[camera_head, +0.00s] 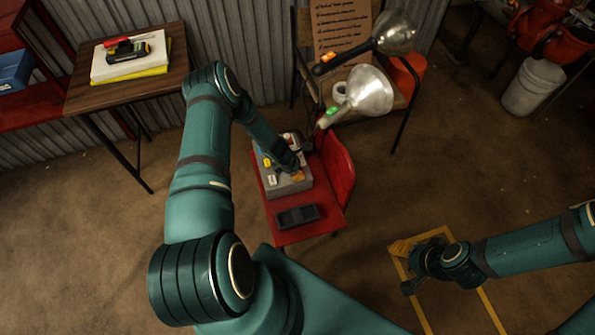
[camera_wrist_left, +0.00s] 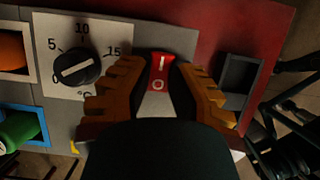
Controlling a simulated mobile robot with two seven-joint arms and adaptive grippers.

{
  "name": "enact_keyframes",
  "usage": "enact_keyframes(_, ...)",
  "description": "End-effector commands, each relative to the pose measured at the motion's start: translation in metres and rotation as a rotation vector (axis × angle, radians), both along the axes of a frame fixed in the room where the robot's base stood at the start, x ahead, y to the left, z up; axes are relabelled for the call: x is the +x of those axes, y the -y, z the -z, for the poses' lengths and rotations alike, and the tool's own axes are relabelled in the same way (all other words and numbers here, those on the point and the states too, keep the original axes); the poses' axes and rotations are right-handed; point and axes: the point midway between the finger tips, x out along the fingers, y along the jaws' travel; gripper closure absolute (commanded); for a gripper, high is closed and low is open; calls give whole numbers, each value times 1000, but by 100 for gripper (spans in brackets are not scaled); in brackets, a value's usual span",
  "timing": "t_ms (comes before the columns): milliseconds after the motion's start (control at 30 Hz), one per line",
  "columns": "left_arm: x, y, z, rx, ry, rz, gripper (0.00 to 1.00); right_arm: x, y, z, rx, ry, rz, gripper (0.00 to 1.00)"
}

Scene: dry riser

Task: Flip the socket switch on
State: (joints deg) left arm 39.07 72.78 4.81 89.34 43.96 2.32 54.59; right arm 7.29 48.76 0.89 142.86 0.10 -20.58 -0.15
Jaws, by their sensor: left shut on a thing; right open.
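A red rocker switch (camera_wrist_left: 159,72), marked I at its far end and O at its near end, sits on a grey unit (camera_wrist_left: 185,40) in the left wrist view. The orange fingers of my left gripper (camera_wrist_left: 160,85) stand on either side of the switch, shut on it. In the head view the grey unit (camera_head: 290,186) rests on a red table, and my left gripper (camera_head: 293,162) is down on it, hiding the switch. My right gripper (camera_head: 405,268) is open and empty above the floor at lower right.
A black dial (camera_wrist_left: 76,67) with a 0 to 15 scale lies left of the switch, near orange and green parts. A dark tray (camera_head: 298,216) lies on the red table (camera_head: 317,228). Two lamps (camera_head: 369,92) stand behind. A wooden table (camera_head: 85,97) is at left.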

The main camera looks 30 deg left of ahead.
Motion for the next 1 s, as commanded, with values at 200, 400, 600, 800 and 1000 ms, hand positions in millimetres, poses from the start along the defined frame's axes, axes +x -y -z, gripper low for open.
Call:
enact_keyframes(200, -2, 6, 4, 39, -59, 11, 100, 0, 0, -2, 0, -1, 0, 53)
enact_keyframes(400, -4, 7, 5, 82, -119, 11, 100, -1, 0, -3, 0, -2, -1, 53)
enact_keyframes(600, -5, 8, 7, 128, -176, 10, 100, -1, 0, -1, 0, -2, -1, 53)
enact_keyframes(800, -4, 8, 6, 179, -233, 10, 100, 0, 0, 0, 0, -1, 0, 53)
enact_keyframes(1000, -3, 7, 5, 229, -291, 7, 100, 0, 0, 1, 0, 0, 0, 53)
